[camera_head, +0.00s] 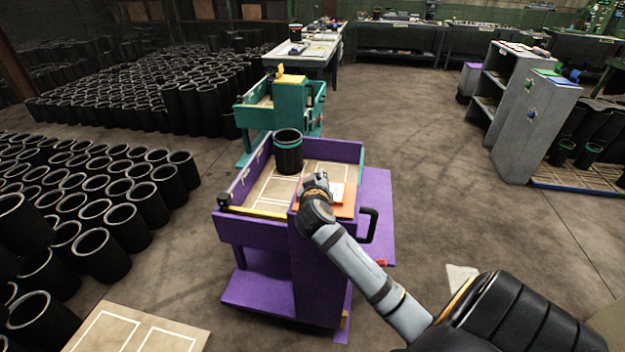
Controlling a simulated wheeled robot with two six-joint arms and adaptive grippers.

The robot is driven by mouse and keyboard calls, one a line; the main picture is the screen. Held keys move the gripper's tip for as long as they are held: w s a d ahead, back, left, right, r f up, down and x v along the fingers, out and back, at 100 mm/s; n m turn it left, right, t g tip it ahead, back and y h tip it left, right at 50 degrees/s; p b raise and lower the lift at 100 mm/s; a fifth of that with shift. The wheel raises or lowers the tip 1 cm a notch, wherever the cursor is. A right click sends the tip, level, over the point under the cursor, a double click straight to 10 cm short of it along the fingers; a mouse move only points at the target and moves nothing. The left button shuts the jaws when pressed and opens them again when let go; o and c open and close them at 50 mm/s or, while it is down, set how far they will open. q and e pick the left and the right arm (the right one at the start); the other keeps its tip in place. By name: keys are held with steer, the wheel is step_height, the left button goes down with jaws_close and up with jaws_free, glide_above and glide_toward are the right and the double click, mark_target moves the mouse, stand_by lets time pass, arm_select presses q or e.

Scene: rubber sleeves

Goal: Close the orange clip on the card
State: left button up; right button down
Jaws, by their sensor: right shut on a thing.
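The orange clip (345,211) lies along the near right part of the purple cart's top. The white card (337,192) lies on it, with a small red mark. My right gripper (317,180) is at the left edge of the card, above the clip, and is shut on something. The fingers and wrist hide what is between them, and cover part of the clip and card. I cannot tell from this view whether the clip is open or closed. My left gripper does not show.
The purple cart (258,283) carries a black sleeve (289,156) on its tray and has a black handle (369,226) at the right. A teal cart (257,117) stands behind it. Rows of black sleeves fill the left floor. A grey shelf (528,125) stands right; the floor between is clear.

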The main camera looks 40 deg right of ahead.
steer(key=shift+s+d+f+m+t+y+b, duration=0.2)
steer(key=shift+f+m+t+b, duration=0.3)
steer(key=shift+m, duration=0.35)
steer(key=shift+s+d+f+m+t+y+b, duration=0.1)
steer(key=shift+s+d+f+m+t+b, duration=0.15)
steer(key=shift+m+b, duration=0.45)
steer(key=shift+m, duration=0.25)
steer(key=c, duration=1.1)
jaws_free()
steer(key=v, duration=1.2)
steer(key=shift+f, duration=0.1)
